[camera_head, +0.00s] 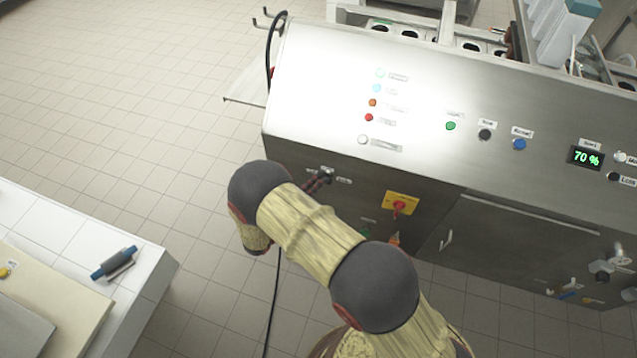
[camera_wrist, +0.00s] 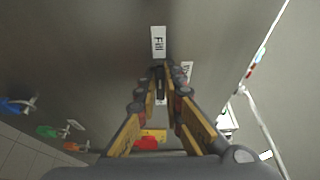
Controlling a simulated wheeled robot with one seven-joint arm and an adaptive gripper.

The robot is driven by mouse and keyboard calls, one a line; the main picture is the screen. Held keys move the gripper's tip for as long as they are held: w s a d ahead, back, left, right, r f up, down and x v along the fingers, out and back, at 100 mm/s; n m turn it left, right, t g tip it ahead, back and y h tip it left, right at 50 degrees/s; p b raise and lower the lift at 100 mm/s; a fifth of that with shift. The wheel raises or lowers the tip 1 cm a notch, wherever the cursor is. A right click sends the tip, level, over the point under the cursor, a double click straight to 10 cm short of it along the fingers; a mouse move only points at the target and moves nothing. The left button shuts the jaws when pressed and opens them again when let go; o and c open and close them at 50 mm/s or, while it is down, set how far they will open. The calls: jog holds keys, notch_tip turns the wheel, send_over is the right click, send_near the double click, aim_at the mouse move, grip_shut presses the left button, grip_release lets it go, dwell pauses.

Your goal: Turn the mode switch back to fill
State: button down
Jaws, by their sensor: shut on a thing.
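The mode switch is a small black knob on the dark front panel of the steel machine. In the wrist view the switch (camera_wrist: 160,80) sits between my fingertips, just below a white label reading "Fill" (camera_wrist: 158,42). Its visible part looks upright in the picture, in line with that label; the fingers hide most of it. My gripper (camera_wrist: 161,74) is shut on the switch. In the head view my gripper (camera_head: 317,182) reaches the panel at the switch (camera_head: 328,173), partly hidden behind my arm.
A second white label (camera_wrist: 187,72) is right of the fingertips. A red rotary switch on a yellow plate (camera_head: 401,203) is close by on the right. Coloured buttons and a 70 % display (camera_head: 586,157) are on the sloped top. A white table (camera_head: 150,262) stands at lower left.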

jog(key=c, duration=1.9)
grip_release()
jog(key=shift+a, duration=0.15)
jog(key=v, duration=1.1)
jog(key=shift+s+a+f, duration=0.1)
jog(key=shift+s+a, duration=0.2)
